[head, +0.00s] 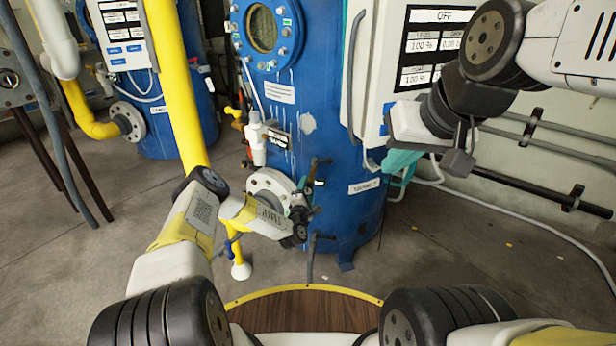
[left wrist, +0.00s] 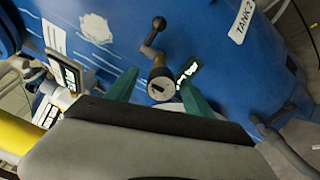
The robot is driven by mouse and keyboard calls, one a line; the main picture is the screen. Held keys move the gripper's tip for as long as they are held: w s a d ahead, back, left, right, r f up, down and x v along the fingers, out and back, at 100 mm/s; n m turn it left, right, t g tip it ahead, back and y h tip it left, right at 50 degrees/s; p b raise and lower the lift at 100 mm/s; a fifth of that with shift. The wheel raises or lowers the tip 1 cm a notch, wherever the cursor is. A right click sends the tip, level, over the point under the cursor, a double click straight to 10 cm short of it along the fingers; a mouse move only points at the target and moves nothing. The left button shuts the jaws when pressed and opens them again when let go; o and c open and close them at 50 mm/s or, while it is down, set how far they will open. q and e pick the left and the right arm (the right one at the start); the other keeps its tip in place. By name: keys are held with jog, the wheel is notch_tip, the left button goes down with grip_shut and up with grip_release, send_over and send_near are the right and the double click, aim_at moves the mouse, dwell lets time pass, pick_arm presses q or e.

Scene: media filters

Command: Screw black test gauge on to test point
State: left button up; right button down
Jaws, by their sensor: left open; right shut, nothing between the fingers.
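In the left wrist view, a short round fitting (left wrist: 161,86) with a dark mark on its pale end face sticks out from the blue tank (left wrist: 210,45). A black-knobbed lever (left wrist: 154,35) sits just above it. I cannot tell whether this fitting is the bare test point or carries the black test gauge; no separate gauge is clearly visible. My left gripper (left wrist: 158,80) is open, its teal fingers on either side of the fitting, with no clear contact. In the head view, my left wrist largely hides this spot. My right gripper (head: 398,164) is shut and empty, right of the tank.
A control box (head: 432,55) reading OFF hangs right of the tank. A yellow pipe (head: 175,90) rises at left, close to my left arm. A second lever (left wrist: 275,125) sticks out at right in the wrist view. White hoses run along the right floor, which is otherwise mostly clear.

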aim_at(307, 191)
pick_arm(q)
jog(key=n, duration=0.5)
jog(key=shift+n, duration=0.3)
grip_shut()
jog(key=shift+o, duration=0.3)
grip_release()
jog(key=shift+s+a, duration=0.15)
jog(key=shift+s, duration=0.85)
jog(key=shift+s+a, duration=0.2)
jog(key=shift+s, duration=0.75)
jog(key=shift+s+a, duration=0.15)
jog(key=shift+s, duration=0.85)
